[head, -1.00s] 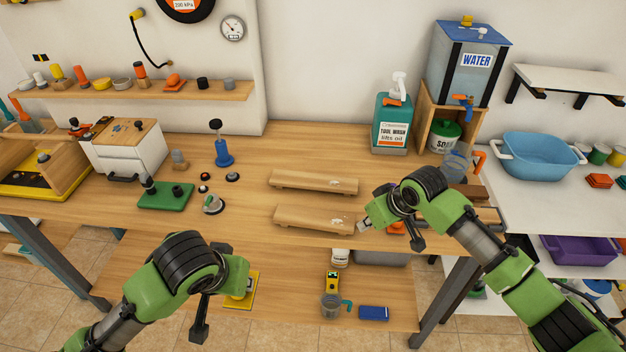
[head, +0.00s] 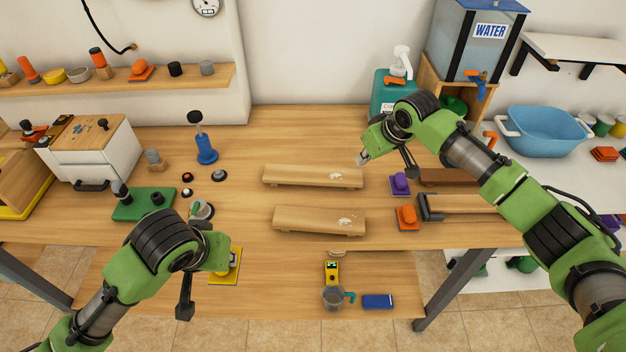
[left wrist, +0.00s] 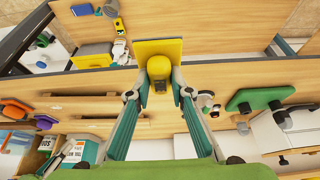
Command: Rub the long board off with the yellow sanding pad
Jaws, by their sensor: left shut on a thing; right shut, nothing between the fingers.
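The yellow sanding pad (head: 226,268) has a square plate and a round knob. It also shows in the left wrist view (left wrist: 170,46). My left gripper (left wrist: 161,78) is shut on its knob and holds it near the table's front edge, left of the boards. Two pale wooden boards lie crosswise on the table, a farther one (head: 305,175) and a nearer one (head: 310,217), each with whitish marks at its right part. The farther looks slightly longer, but I cannot be sure. My right gripper (head: 362,159) is shut and empty near the farther board's right end.
A purple pad (head: 400,183) and an orange pad (head: 407,217) lie right of the boards, beside a clamp-like holder (head: 428,208). A green block (head: 143,203) and a blue stand (head: 206,150) are at left.

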